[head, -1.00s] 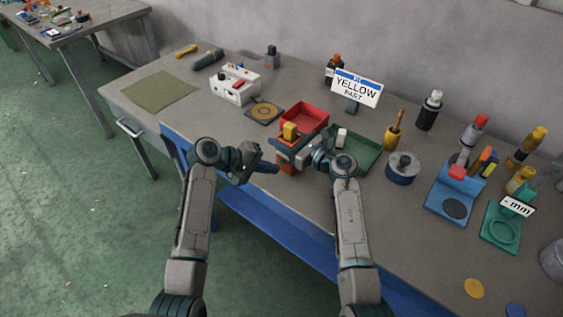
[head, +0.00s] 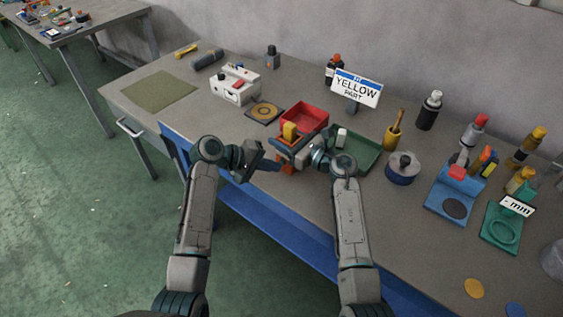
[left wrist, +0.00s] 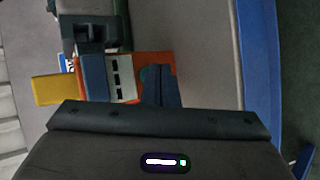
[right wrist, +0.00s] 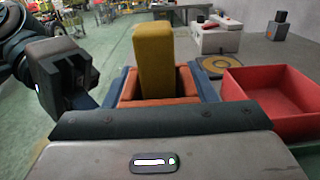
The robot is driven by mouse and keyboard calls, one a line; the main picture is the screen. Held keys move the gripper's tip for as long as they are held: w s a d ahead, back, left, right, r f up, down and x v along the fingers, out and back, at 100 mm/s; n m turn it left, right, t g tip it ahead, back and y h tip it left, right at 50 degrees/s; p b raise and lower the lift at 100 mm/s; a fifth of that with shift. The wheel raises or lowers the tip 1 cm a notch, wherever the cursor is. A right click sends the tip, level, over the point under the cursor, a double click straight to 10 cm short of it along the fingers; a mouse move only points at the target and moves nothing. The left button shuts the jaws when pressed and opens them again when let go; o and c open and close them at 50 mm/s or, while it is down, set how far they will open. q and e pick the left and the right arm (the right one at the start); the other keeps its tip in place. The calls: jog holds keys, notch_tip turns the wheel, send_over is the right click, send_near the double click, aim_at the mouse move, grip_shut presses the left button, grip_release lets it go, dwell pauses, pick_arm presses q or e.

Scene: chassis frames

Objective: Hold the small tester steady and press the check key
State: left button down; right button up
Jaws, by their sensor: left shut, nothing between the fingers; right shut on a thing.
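The small tester is an orange box (head: 286,163) with a yellow block (head: 290,130) standing upright out of its top. My right gripper (head: 297,146) is shut on it; in the right wrist view its blue fingers (right wrist: 165,85) lie on both sides of the orange body (right wrist: 160,101). In the left wrist view the tester (left wrist: 122,77) shows a pale face with dark slots. My left gripper (head: 279,167) is shut and empty, close beside the tester. Its fingertips (left wrist: 160,70) overlap the orange body in the left wrist view; I cannot tell whether they touch. I cannot make out the check key.
A red tray (head: 305,117) and a green tray (head: 368,158) lie close behind and right of the tester. A "YELLOW PART" sign (head: 357,88) stands behind. A white box (head: 236,86) is at the back left. Bottles and blue and green stands crowd the right side.

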pick_arm(q)
jog(key=shift+w+d, duration=0.25)
jog(key=shift+w, duration=0.1)
dwell(0.7)
jog(key=shift+s+a, duration=0.5)
jog(key=shift+s, duration=0.2)
jog(key=shift+a, duration=0.1)
jog(key=s+a, duration=0.1)
jog(key=s, duration=0.1)
jog(key=s+a, duration=0.2)
dwell(0.5)
jog(key=shift+d, duration=0.1)
dwell(0.3)
pick_arm(e)
jog(key=o, duration=1.2)
